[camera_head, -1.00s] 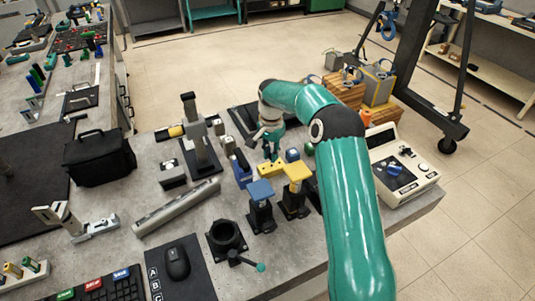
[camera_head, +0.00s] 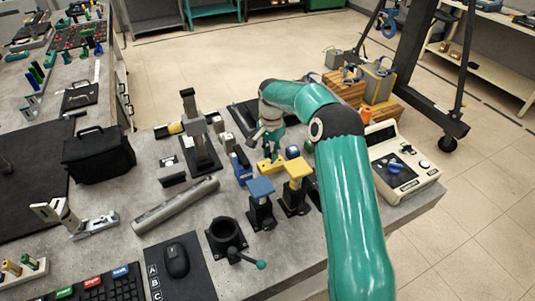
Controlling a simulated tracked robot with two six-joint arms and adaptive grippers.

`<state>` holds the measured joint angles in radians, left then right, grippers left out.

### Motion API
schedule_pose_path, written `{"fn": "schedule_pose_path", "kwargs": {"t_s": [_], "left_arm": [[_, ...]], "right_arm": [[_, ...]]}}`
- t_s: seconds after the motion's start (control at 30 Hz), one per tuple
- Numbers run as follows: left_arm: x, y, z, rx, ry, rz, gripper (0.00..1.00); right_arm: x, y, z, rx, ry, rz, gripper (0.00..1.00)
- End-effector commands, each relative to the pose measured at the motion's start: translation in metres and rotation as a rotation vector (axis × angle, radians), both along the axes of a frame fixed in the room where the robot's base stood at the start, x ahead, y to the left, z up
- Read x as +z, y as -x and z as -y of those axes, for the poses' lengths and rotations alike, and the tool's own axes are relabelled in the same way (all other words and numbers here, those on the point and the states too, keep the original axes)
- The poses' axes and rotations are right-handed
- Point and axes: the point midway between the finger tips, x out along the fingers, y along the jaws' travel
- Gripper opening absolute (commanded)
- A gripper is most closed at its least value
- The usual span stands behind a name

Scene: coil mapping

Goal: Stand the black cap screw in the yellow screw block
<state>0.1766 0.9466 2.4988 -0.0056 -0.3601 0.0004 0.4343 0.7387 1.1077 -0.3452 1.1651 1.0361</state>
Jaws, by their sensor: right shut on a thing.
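The yellow screw block (camera_head: 263,171) is a small yellow piece on the grey table, behind the blue-topped and yellow-topped stands. My right arm reaches in from the lower right and bends over to it. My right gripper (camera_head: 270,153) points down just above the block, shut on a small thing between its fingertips. That thing is too small and too covered to make out clearly; the black cap screw cannot be told apart from the fingers. Whether it touches the block cannot be told. My left gripper is not in view.
A blue-topped stand (camera_head: 261,190) and a yellow-topped stand (camera_head: 297,169) stand close in front. A tall grey-black column fixture (camera_head: 197,140) is to the left. A blue piece (camera_head: 241,167) stands beside the block. A cream control box (camera_head: 405,170) is to the right.

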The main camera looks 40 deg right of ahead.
Motion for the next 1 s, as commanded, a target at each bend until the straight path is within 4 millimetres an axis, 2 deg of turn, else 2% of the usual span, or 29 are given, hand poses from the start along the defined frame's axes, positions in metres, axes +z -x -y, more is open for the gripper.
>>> {"fn": "schedule_pose_path", "kwargs": {"t_s": [1.0], "left_arm": [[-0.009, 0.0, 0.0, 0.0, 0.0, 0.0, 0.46]], "right_arm": [[-0.013, 0.001, 0.0, -0.001, 0.0, 0.0, 0.0]]}}
